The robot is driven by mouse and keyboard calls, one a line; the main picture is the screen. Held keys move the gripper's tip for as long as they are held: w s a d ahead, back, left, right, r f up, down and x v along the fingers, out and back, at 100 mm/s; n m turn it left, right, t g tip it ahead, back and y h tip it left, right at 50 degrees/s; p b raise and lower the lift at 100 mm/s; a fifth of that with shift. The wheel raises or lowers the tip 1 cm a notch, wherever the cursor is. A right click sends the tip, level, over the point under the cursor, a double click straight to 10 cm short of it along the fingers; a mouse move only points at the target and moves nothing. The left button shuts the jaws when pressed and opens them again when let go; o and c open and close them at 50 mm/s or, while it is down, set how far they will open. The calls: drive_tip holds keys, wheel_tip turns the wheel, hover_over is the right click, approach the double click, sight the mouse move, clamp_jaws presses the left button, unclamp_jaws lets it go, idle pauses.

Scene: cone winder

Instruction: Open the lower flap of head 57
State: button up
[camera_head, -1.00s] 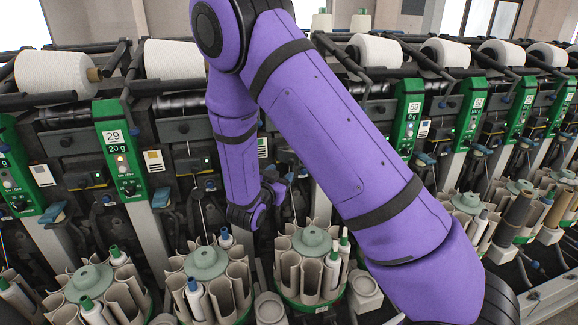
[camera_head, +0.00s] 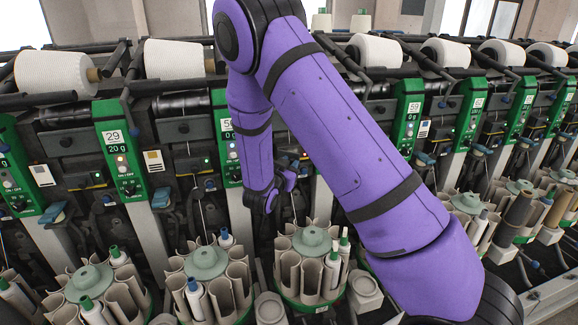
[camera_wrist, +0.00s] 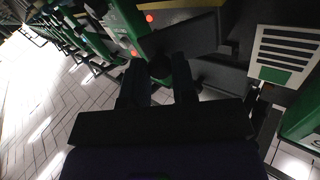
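The green panel (camera_head: 229,150) behind my arm carries a label that seems to start with 5; the rest of the number is hidden, so I cannot confirm it is head 57. Its lower flap is not clearly seen in the head view. My gripper sits low in front of the machine, just right of this panel, mostly hidden by my wrist. In the wrist view, my gripper (camera_wrist: 158,82) has two dark fingers apart, with a dark rounded part between or beyond their tips. A dark flat plate (camera_wrist: 185,38) lies just beyond; I cannot tell if it is the flap or if the fingers touch it.
Panel 29 (camera_head: 122,150) stands to the left and panel 59 (camera_head: 406,115) to the right. Round bobbin magazines (camera_head: 205,264) line the front below, one (camera_head: 311,243) close under my wrist. A white slotted label plate (camera_wrist: 285,48) is right of the fingers.

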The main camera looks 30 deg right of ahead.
clamp_jaws()
drive_tip(key=shift+a+m+g+h, duration=0.55)
drive_tip(key=shift+m+g+h, duration=0.2)
drive_tip(key=shift+g, duration=0.35)
drive_tip(key=o, duration=0.8)
unclamp_jaws()
drive_tip(key=shift+a, duration=0.1)
drive_tip(key=v, duration=1)
drive_tip(key=shift+s+a, duration=0.25)
drive_tip(key=shift+w, duration=0.1)
